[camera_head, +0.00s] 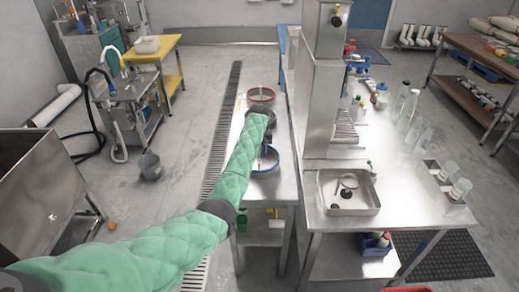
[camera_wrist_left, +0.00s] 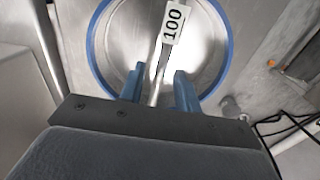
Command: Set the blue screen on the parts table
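The blue screen (camera_head: 266,170) is a round pan with a blue rim. It is on a narrow steel table (camera_head: 283,188) in the head view. In the left wrist view the blue screen (camera_wrist_left: 93,42) fills the upper middle, with a shiny metal inside. A white label reading 100 (camera_wrist_left: 173,22) sits on a thin metal strip that runs down between my fingers. My left gripper (camera_wrist_left: 159,88) is open over the screen, its two blue fingers apart on either side of the strip. In the head view my left gripper (camera_head: 266,150) is partly hidden. My right gripper is not shown.
A red-rimmed round pan (camera_head: 261,96) stands farther back on the narrow table. A tall steel machine (camera_head: 317,90) and a steel tray (camera_head: 348,205) stand on the wide table to the right. A grey bucket (camera_head: 150,167) is on the floor at left.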

